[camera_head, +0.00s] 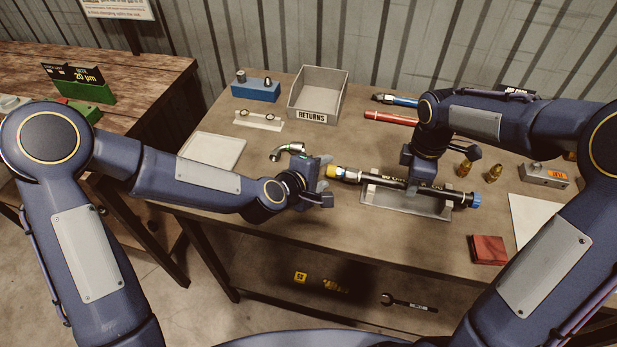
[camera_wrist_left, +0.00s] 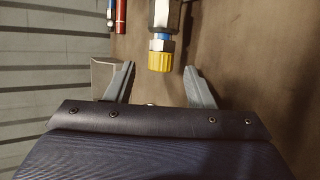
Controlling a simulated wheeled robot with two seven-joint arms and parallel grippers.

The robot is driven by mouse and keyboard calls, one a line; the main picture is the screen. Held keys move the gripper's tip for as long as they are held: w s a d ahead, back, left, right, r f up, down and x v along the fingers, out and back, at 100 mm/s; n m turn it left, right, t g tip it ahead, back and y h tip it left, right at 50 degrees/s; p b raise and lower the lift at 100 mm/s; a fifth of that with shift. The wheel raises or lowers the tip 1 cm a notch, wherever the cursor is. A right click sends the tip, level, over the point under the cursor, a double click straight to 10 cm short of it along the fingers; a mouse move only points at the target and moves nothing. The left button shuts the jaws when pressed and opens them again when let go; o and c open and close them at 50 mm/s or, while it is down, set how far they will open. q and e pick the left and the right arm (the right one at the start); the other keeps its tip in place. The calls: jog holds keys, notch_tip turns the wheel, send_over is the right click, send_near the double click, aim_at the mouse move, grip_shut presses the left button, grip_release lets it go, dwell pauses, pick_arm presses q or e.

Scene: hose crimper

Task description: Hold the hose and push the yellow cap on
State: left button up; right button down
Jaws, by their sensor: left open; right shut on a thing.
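A black hose (camera_head: 393,184) lies across a grey cradle (camera_head: 407,203) on the workbench. Its left end has a metal fitting with the yellow cap (camera_head: 332,172) on its tip; its right end has a blue cap (camera_head: 474,200). In the left wrist view the yellow cap (camera_wrist_left: 160,58) sits on the fitting (camera_wrist_left: 165,16), with a blue band showing between them. My left gripper (camera_head: 325,184) is open, its fingers on either side of the cap's line and short of the cap, touching nothing. My right gripper (camera_head: 412,187) is shut on the hose from above, its fingertips partly hidden.
A grey RETURNS bin (camera_head: 318,97) and a blue block (camera_head: 256,90) stand at the back. A curved metal fitting (camera_head: 290,150) lies just behind my left gripper. The front left bench top is clear.

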pick_arm(q)
jog(key=v, duration=1)
jog(key=shift+s+a+r, duration=0.1)
pick_arm(e)
jog(key=c, duration=1.2)
grip_release()
jog(key=shift+o, duration=0.2)
notch_tip(320, 180, up, 11)
pick_arm(q)
jog(key=s+a+r+m+g+y, duration=0.1)
jog(key=s+a+r+m+y, duration=0.1)
jog(key=s+a+m, duration=0.3)
jog(key=s+a+r+m+g+y, duration=0.2)
jog(key=s+a+m, duration=0.3)
jog(key=s+a, duration=0.8)
jog(key=shift+s+a+g, duration=0.15)
jog(key=shift+a+g, duration=0.15)
jog(key=shift+a, duration=0.9)
pick_arm(e)
jog(key=s+a+f+m+t+y, duration=0.1)
jog(key=s+a+m+t+y, duration=0.1)
jog(key=s+m, duration=0.6)
jog(key=s+a+f+m+t+y, duration=0.1)
jog(key=s+a+m+t, duration=0.2)
jog(key=s+m, duration=0.5)
jog(key=s, duration=0.5)
jog(key=shift+s+a+f+t+y, duration=0.15)
jog(key=shift+s+f+t+y, duration=0.05)
jog(key=shift+f+t+y, duration=0.2)
